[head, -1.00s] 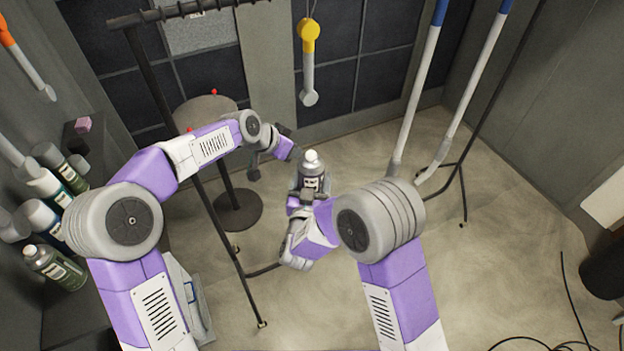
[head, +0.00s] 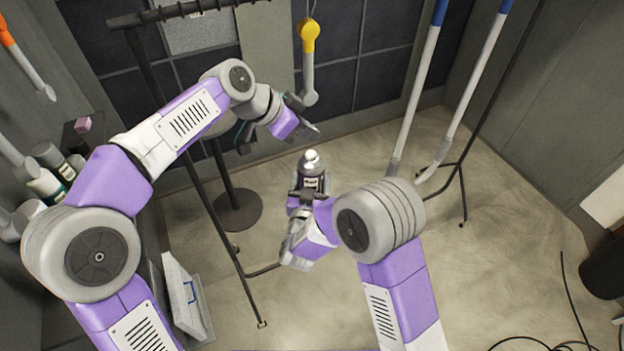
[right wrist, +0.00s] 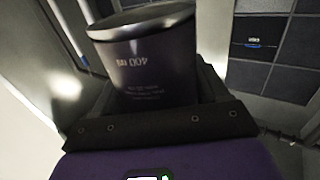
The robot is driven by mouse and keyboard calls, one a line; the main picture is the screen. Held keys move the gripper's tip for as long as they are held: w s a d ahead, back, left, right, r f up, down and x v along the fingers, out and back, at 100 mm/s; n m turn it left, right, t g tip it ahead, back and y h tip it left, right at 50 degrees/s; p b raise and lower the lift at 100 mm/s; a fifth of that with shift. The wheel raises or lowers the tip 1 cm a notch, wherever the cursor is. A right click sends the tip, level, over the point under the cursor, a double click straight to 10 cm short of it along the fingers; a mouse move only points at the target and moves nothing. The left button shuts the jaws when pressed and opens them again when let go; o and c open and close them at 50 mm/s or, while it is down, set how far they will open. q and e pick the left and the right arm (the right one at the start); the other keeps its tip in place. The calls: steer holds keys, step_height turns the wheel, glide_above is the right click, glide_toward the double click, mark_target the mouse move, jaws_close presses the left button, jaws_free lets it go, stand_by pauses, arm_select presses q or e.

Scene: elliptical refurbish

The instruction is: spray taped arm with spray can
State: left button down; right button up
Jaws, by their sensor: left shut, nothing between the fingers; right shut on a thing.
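The spray can (head: 311,170), grey with a pale top, stands upright in my right gripper (head: 309,194) near the middle of the head view. The right wrist view shows the dark can (right wrist: 150,65) close up between the fingers, with "400 ml" print upside down. An arm-like part with a yellow upper end and grey lower end (head: 309,60) hangs on a wire at the back; I cannot make out tape on it. My left gripper (head: 309,123) is shut and empty, just below this part's lower end and above the can. Whether it touches the part is unclear.
A dark rack (head: 185,150) stands left of centre, near a round stool (head: 237,210). Several cans and bottles (head: 45,180) line the left wall. White poles with blue ends (head: 420,90) hang at right. Cables lie at lower right.

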mark_target(307, 154)
arm_select(q)
steer(key=shift+f, duration=1.35)
steer(key=shift+f, duration=0.15)
stand_by(0.9)
steer(key=shift+f, duration=0.85)
steer(key=shift+r, duration=2.55)
steer(key=v, duration=1.2)
steer(key=shift+f, duration=0.1)
